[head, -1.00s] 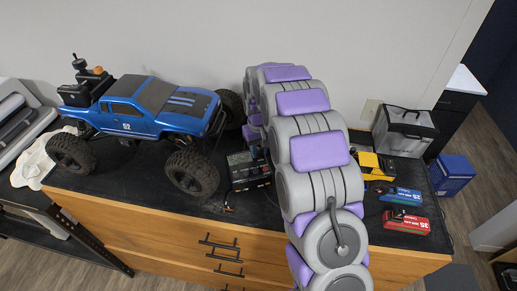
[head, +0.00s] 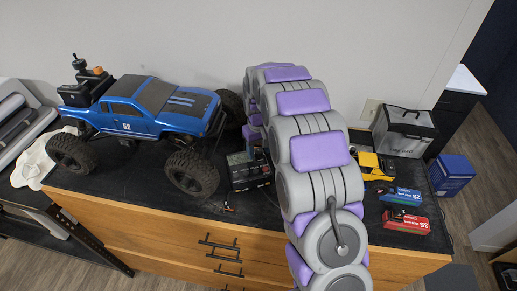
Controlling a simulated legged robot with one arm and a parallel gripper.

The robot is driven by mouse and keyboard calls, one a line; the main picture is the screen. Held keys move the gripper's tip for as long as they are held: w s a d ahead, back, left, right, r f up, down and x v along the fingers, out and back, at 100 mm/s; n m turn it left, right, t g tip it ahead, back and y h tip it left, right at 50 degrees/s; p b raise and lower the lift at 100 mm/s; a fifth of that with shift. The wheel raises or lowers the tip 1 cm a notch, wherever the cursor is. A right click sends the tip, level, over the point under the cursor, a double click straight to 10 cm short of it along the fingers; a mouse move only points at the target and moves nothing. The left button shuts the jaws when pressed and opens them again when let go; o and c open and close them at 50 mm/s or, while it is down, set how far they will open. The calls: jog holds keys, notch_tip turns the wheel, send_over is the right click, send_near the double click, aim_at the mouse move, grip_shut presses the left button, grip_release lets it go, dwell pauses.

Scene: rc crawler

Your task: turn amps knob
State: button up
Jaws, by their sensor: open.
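A small black charger box (head: 246,171) stands on the dark bench top, right of the truck's front wheel. It seems to be the device with the amps knob; the knob itself is too small to make out. My grey and purple arm reaches up from the bottom and folds down behind itself. My gripper (head: 258,152) is at its far end, close to the charger's top right edge. It is mostly hidden by the arm and is open. Whether it touches the charger or the knob cannot be told.
A blue RC truck (head: 148,108) stands left of the charger. Right of my arm are a yellow and black item (head: 374,168), a blue pack (head: 401,196), a red pack (head: 405,222) and a grey-black case (head: 404,131). A wall is behind the bench.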

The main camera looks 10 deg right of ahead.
aim_at(259, 151)
notch_tip(259, 151, up, 17)
jog(key=shift+r, duration=0.15)
dwell(0.5)
jog(key=s+f+m+b, duration=0.1)
jog(key=s+f+b, duration=0.2)
jog(key=s, duration=1.1)
jog(key=s+f+g+b, duration=0.1)
jog(key=s+f+b, duration=0.2)
jog(key=s, duration=1.2)
jog(key=s+f+m+b, duration=0.1)
jog(key=s+f+b, duration=0.3)
jog(key=s, duration=1.1)
notch_tip(259, 151, down, 4)
jog(key=shift+r+m+g, duration=0.2)
jog(key=shift+m+g, duration=0.1)
jog(key=shift+g, duration=0.1)
